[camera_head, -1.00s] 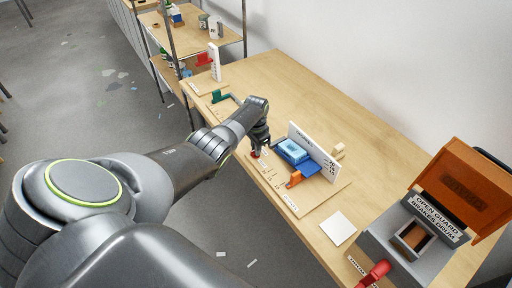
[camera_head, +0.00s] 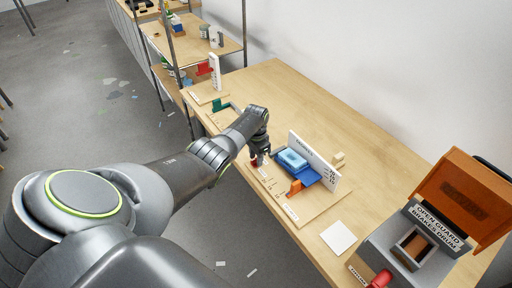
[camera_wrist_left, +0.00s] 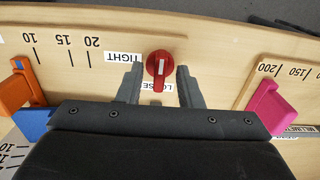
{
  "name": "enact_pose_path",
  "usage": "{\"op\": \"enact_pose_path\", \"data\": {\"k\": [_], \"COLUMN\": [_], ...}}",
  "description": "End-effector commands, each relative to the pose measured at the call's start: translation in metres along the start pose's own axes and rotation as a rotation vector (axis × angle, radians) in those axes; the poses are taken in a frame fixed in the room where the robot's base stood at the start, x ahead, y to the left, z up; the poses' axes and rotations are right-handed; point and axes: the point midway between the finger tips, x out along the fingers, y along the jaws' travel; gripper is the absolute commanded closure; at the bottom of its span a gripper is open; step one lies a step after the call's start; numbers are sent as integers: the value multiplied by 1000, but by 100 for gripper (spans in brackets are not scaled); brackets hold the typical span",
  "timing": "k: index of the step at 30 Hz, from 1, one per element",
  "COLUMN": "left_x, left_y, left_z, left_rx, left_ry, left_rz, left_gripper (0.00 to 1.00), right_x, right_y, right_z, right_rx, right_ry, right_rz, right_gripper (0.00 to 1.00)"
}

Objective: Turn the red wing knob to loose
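The red wing knob (camera_wrist_left: 159,66) sits on a light wooden board, with a white line on its wing. In the left wrist view the wing lies nearly upright in the picture. An upside-down TIGHT label (camera_wrist_left: 122,56) is to its left. The LOOSE label (camera_wrist_left: 166,87) is below it, partly hidden by the wing. My left gripper (camera_wrist_left: 160,86) is open, its two dark fingers on either side of the knob with gaps. In the head view the left gripper (camera_head: 262,152) is at the board's front edge, with the knob (camera_head: 254,161) showing below it. My right gripper is not in view.
An orange slider (camera_wrist_left: 17,88) and a pink slider (camera_wrist_left: 268,108) flank the knob. The board also bears a blue block (camera_head: 293,160) and a white sign (camera_head: 314,160). A grey box with an orange lid (camera_head: 463,193) stands at the right. The table's back is clear.

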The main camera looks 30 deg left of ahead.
Motion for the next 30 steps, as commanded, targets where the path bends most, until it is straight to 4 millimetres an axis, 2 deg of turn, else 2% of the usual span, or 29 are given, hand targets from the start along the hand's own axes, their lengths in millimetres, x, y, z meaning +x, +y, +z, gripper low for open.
{"op": "enact_pose_path", "data": {"k": [5,13,24,30], "left_x": [-18,-60,-133,-162], "left_y": [-1,-1,-2,-1], "left_z": [-1,0,-1,-1], "left_rx": [0,0,-1,-1], "left_ry": [3,4,5,4], "left_rz": [-2,-4,-4,-3], "left_gripper": [67,67,67,67], "right_x": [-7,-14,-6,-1], "right_y": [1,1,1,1], "right_z": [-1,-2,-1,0], "right_rx": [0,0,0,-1], "right_ry": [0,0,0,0], "right_rz": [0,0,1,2], "right_gripper": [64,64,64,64]}}
